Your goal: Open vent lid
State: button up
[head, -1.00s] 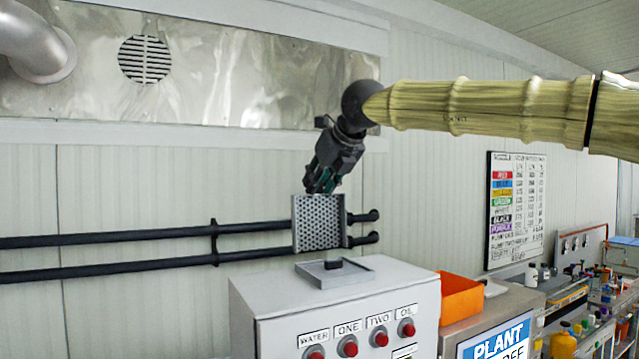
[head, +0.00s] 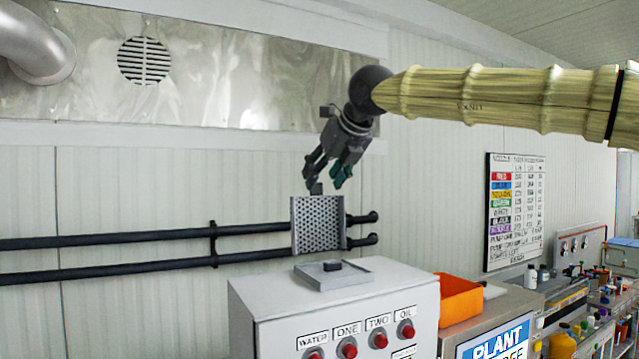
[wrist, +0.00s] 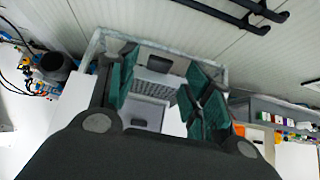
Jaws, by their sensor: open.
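A grey perforated panel (head: 318,222), which looks like part of the vent, stands upright behind the top of the white cabinet. A dark tab (head: 316,188) sticks up from its top edge. A flat grey square plate (head: 345,277) with a dark knob (head: 332,266) lies on the cabinet top in front of it. I cannot tell for certain which piece is the vent lid. My gripper (head: 325,180) is open just above the panel's top edge, with its fingers spread around the tab. In the wrist view a dark block (wrist: 153,61) shows between the green-padded fingers, which hide part of the surroundings.
The white cabinet (head: 280,305) has red buttons on its front. An orange bin (head: 459,299) stands to its right. Dark pipes (head: 120,238) run along the wall on the left. A crowded bench lies at the far right.

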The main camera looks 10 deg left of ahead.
jog(key=v, duration=0.9)
